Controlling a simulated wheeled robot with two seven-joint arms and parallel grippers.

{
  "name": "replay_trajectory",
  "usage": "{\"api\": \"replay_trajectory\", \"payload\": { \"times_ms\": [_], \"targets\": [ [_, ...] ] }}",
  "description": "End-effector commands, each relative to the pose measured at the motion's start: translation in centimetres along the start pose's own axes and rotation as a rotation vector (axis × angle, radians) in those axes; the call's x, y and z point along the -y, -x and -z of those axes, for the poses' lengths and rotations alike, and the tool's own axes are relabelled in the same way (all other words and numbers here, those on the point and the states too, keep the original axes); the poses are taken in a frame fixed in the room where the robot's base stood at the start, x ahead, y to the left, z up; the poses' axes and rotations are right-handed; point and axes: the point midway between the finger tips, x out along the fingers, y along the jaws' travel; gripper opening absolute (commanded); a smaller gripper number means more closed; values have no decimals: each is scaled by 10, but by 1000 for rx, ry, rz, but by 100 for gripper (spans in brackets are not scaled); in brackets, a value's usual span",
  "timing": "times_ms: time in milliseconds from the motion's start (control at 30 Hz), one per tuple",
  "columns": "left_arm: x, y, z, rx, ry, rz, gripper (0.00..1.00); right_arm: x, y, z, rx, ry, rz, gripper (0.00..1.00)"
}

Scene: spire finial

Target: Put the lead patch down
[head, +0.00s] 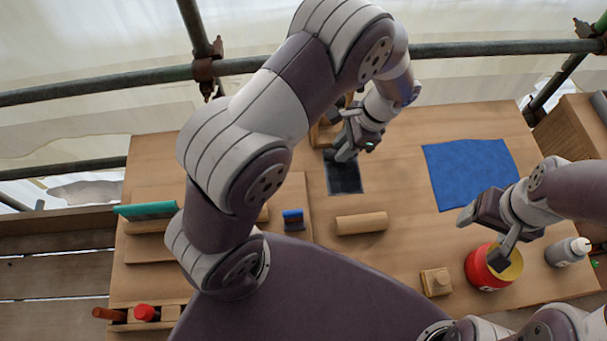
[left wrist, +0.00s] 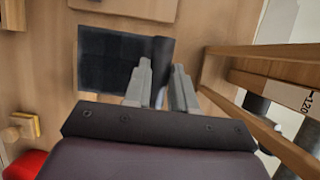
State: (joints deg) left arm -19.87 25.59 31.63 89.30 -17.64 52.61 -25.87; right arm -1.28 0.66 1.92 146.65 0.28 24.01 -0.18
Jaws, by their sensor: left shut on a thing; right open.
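The lead patch (head: 345,178) is a dark grey, nearly square sheet over the middle of the wooden table, left of the blue cloth. It also shows in the left wrist view (left wrist: 108,62), with a raised, bent-up edge at its right side. My left gripper (head: 345,152) is at the patch's far edge in the head view. Its fingers (left wrist: 162,80) are shut on that raised edge. The sheet looks flat and close to the tabletop; I cannot tell whether all of it touches. My right gripper (head: 484,238) is open and empty above the red tin.
A blue cloth (head: 470,172) lies on the right. A wooden roller (head: 362,223), a knobbed block (head: 436,282), a red tin (head: 482,271) and a grey bottle (head: 567,252) stand or lie nearer. A wooden frame (left wrist: 275,65) rises beside the patch. Bare tabletop lies between patch and cloth.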

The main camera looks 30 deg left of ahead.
Motion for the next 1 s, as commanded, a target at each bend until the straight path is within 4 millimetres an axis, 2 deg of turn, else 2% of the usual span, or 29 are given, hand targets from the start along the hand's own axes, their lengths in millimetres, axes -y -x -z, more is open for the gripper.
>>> {"api": "replay_trajectory", "payload": {
  "times_ms": [200,300,400,467,600,700,1000],
  "targets": [
    [-3,-57,-48,6,3,-9,0,0,16,2,0,1,0,73],
    [-4,-79,-63,4,3,-8,0,0,19,2,0,1,0,73],
    [-3,-92,-70,2,4,-5,0,0,20,2,0,0,0,73],
    [-4,-98,-72,3,3,-6,0,0,20,2,0,0,0,73],
    [-4,-123,-63,2,3,-7,0,0,24,3,0,0,0,73],
    [-4,-133,-58,2,4,-5,0,0,25,3,0,0,0,73],
    [-4,-136,-56,1,5,-5,0,0,22,2,0,0,0,73]
  ]
}}
